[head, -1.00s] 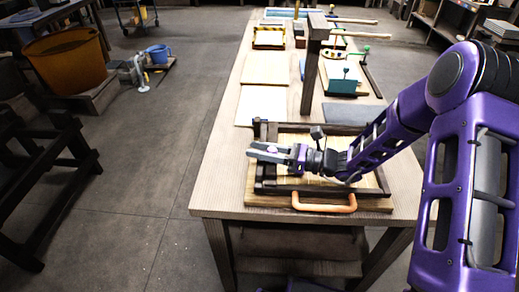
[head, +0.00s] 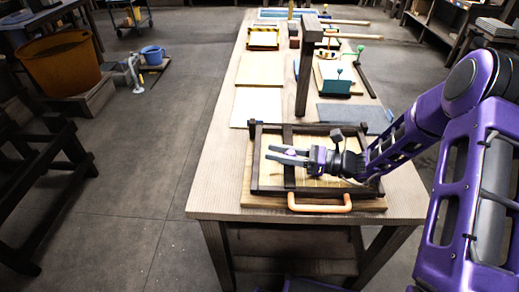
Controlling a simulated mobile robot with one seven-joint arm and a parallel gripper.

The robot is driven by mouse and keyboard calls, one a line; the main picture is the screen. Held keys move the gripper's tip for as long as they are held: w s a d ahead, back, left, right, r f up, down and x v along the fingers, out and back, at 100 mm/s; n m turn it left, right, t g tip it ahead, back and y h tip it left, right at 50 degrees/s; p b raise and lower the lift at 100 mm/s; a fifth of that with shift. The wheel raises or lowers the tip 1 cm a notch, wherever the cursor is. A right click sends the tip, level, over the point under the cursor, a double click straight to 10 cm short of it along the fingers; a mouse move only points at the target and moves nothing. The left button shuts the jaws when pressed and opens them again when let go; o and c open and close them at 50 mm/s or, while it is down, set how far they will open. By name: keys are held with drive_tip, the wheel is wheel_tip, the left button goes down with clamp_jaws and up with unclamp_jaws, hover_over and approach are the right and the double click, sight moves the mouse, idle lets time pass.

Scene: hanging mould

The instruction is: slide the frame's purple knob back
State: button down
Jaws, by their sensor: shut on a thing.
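A dark wooden frame (head: 254,172) lies on a board at the near end of the long table. A dark crossbar (head: 288,178) runs across it, a little in from its left side. The small pale purple knob (head: 290,152) shows between the fingers of my gripper (head: 276,155), above this crossbar. My gripper reaches in from the right with its fingers pointing left, and it is shut on the knob. The fingers hide part of the knob and of the bar.
An orange handle (head: 320,206) sits at the frame's near edge. A dark upright post (head: 304,75) stands beyond the frame. A grey sheet (head: 352,116) and a pale board (head: 257,106) lie behind. The table is bare left of the frame.

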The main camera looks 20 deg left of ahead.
drive_tip(key=w+d, duration=0.1)
drive_tip(key=d, duration=0.5)
drive_tip(key=w+d, duration=0.2)
drive_tip(key=d, duration=0.5)
drive_tip(key=w+d+p, duration=0.1)
drive_tip(key=d, duration=0.6)
drive_tip(key=shift+w+d, duration=0.2)
drive_tip(key=shift+w, duration=0.2)
drive_tip(key=c, duration=0.6)
unclamp_jaws()
drive_tip(key=shift+d, duration=0.15)
drive_tip(key=shift+o, duration=0.4)
drive_tip(key=d, duration=1.7)
drive_tip(key=shift+w, duration=0.35)
